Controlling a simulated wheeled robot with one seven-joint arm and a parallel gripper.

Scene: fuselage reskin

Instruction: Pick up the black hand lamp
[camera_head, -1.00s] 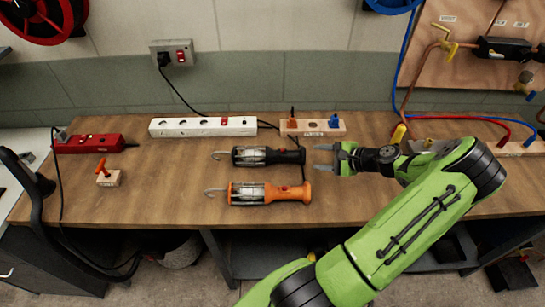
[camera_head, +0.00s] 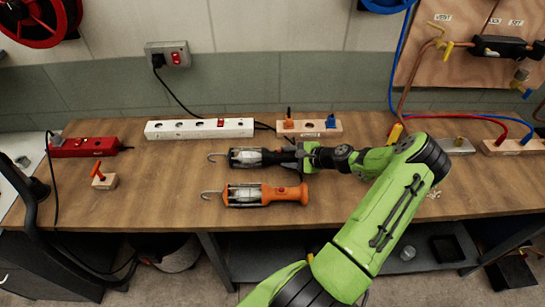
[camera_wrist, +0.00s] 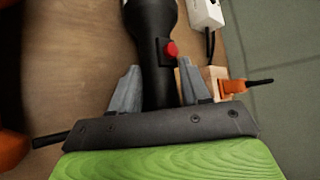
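The black hand lamp (camera_head: 262,157) lies on its side on the wooden bench, its hook to the left and its handle to the right. My gripper (camera_head: 290,158) is at the handle end of the lamp. In the wrist view my gripper (camera_wrist: 157,88) is open, with one finger on each side of the black handle (camera_wrist: 155,60). The left finger looks very close to the handle; I cannot tell whether it touches. A red button shows on the handle. The handle's end is hidden behind the gripper body.
An orange hand lamp (camera_head: 265,195) lies just in front of the black one. Behind are a white power strip (camera_head: 198,129) and a wooden block with orange and blue plugs (camera_head: 309,128). A red power strip (camera_head: 85,147) and a small block (camera_head: 104,182) are at left.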

